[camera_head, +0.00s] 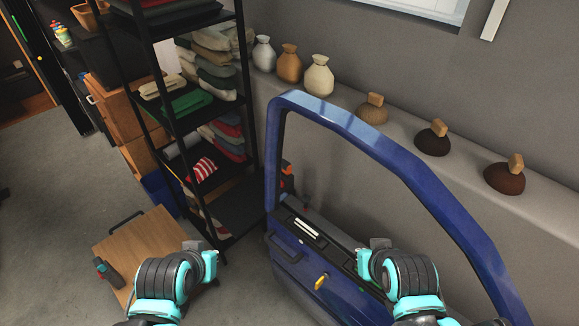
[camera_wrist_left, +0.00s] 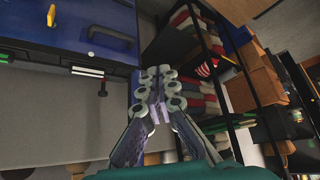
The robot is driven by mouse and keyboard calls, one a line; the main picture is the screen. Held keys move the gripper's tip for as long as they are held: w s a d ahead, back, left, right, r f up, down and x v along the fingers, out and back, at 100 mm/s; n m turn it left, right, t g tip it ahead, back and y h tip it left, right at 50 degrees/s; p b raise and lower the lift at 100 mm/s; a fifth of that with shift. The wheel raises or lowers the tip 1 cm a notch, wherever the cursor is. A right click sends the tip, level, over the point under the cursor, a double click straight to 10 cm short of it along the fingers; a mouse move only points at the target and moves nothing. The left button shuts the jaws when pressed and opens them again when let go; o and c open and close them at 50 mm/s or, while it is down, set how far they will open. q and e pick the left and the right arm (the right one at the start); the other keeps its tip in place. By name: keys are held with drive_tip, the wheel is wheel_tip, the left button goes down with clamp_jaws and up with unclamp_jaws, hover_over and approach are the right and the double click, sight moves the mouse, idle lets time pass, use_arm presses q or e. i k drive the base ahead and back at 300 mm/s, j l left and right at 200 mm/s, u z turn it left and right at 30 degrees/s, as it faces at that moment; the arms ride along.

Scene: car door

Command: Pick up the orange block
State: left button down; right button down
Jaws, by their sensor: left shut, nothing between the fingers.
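A small orange piece (camera_head: 287,168) shows just right of the shelf rack, partly hidden by the blue door frame; I cannot tell whether it is a block. A small yellow-orange piece (camera_head: 321,282) sits on the inner panel of the blue car door (camera_head: 290,252), and it also shows in the left wrist view (camera_wrist_left: 51,15). My left gripper (camera_head: 211,262) is left of the door, above the floor. In the left wrist view its fingers (camera_wrist_left: 158,82) meet with nothing between them. My right gripper (camera_head: 371,258) is over the door panel; its fingers are not clear.
A wooden board (camera_head: 150,243) with a dark handle lies low at the left. Several vases and domed objects line the wall ledge (camera_head: 400,128). Grey floor (camera_head: 60,200) is open at the left.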

sight(287, 166)
drive_tip(key=j+z, duration=0.15)
drive_tip(key=z, duration=0.35)
drive_tip(key=i+j+z, duration=0.1)
drive_tip(key=j+z, duration=0.15)
drive_tip(key=z, duration=0.25)
drive_tip(key=j+z, duration=0.15)
drive_tip(key=z, duration=0.3)
drive_tip(key=j+z, duration=0.2)
drive_tip(key=z, duration=0.3)
drive_tip(key=k+j, duration=0.1)
drive_tip(key=j, duration=0.2)
drive_tip(key=k+j, duration=0.15)
drive_tip(key=j, duration=0.2)
drive_tip(key=k+j, duration=0.1)
drive_tip(key=j, duration=0.2)
drive_tip(key=k+j, duration=0.1)
drive_tip(key=j, duration=0.25)
drive_tip(key=i, duration=0.45)
